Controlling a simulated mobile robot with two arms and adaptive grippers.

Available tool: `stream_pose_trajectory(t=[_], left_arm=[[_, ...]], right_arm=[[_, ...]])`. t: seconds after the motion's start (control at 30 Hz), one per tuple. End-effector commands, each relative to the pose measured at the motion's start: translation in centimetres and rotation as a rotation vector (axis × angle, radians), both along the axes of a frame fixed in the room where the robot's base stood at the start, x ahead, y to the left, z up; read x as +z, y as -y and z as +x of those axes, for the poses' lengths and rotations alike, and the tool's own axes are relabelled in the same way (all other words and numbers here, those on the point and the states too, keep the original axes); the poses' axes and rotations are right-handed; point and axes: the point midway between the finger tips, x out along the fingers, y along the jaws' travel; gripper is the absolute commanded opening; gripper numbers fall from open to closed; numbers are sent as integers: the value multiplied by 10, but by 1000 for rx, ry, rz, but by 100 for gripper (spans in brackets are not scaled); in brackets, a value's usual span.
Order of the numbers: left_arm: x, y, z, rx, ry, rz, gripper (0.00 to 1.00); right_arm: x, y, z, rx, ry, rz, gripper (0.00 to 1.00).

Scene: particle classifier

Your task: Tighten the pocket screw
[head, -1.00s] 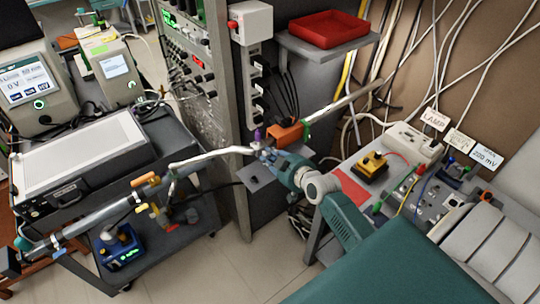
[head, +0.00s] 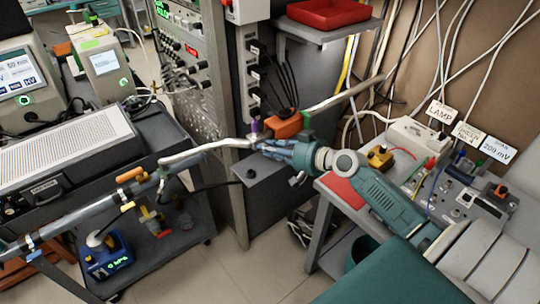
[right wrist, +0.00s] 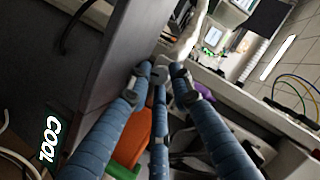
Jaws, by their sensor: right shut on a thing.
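My right gripper (head: 260,147) comes in from the lower right in the head view, at the end of the pale bent tube (head: 205,149). Its blue fingers are closed together beside an orange block (head: 285,128). In the right wrist view the fingertips (right wrist: 160,76) meet around a small grey knob-like piece (right wrist: 160,72), which appears to be the pocket screw. The fingers hide most of it, so how far in it sits cannot be told. A purple piece (head: 254,127) stands just above the fingertips. My left gripper is not in view.
A grey rack (head: 218,90) stands behind the tube. A red tray (head: 322,13) sits on a shelf above. A bench at right holds a yellow device (head: 379,157) and a sign reading 209 mV (head: 495,147). A cart with instruments (head: 70,160) is at left. Cables hang on the back wall.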

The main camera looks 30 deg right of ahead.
Motion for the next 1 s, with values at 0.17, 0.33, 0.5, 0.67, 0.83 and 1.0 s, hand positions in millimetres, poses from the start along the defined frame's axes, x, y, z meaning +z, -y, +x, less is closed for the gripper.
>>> stream_pose_trajectory(t=[0.17,0.33,0.5,0.67,0.83,1.0], left_arm=[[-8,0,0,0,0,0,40],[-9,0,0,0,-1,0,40],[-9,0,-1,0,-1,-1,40],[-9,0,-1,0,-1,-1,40],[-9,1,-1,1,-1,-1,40],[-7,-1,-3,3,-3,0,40]], right_arm=[[-2,-2,-1,5,-6,36,0],[-1,-2,0,5,-6,48,0],[0,-2,0,5,-5,47,0],[0,-2,0,5,-5,47,27],[0,-1,0,4,-5,46,27],[1,-1,0,3,-4,40,27]])
